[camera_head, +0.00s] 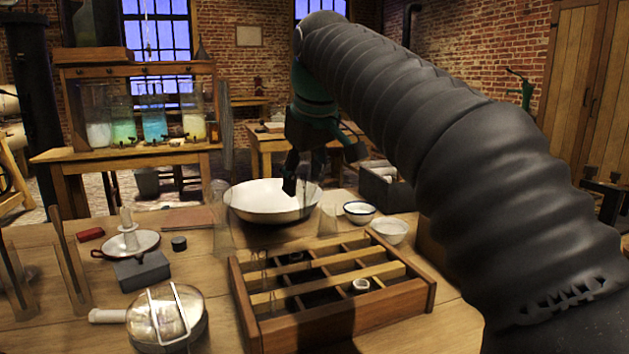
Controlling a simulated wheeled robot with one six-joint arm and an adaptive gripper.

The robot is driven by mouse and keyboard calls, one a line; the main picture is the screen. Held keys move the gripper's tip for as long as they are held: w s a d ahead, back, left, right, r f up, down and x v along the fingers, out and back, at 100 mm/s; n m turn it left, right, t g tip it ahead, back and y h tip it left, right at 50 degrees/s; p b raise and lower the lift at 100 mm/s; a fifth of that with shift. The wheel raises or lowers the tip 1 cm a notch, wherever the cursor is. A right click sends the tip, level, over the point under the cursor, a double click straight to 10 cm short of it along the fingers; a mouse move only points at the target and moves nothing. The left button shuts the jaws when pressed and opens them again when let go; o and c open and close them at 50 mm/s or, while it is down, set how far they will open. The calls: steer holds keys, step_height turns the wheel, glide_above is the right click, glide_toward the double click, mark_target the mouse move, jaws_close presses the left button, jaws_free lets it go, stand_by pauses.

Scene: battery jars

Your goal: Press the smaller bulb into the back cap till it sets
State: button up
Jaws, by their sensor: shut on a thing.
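My gripper (318,170) hangs fingers down above the right side of a wide white basin (247,203). Its fingers are parted around a thing that barely shows, apparently the clear smaller bulb. A wooden compartment tray (330,320) stands in front of it on the table. A small white ring-like cap (360,285) sits in a right front compartment. A small pale piece (295,257) shows in a back compartment, perhaps the back cap; it is too small to be sure. Clear glass pieces (222,218) stand at the tray's back left and back right (328,214).
Two small bowls (359,212) (390,231) stand behind the tray's right end. At left are a round glass vessel with a white handle (168,318), a candle holder (130,243) and a grey block (141,271). Jars (154,118) line a bench behind.

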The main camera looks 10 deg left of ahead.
steer(key=shift+s+a+f, duration=0.55)
steer(key=shift+a+f, duration=0.15)
steer(key=shift+a, duration=0.15)
steer(key=b, duration=0.5)
glide_above(296, 261)
steer(key=w, duration=0.1)
steer(key=shift+w+a+f, duration=0.1)
steer(key=shift+f, duration=1.05)
steer(key=shift+a+f, duration=0.1)
steer(key=shift+f, duration=1.05)
steer(key=shift+f+p, duration=0.3)
steer(key=shift+p, duration=0.4)
steer(key=shift+f, duration=1.15)
stand_by(2.3)
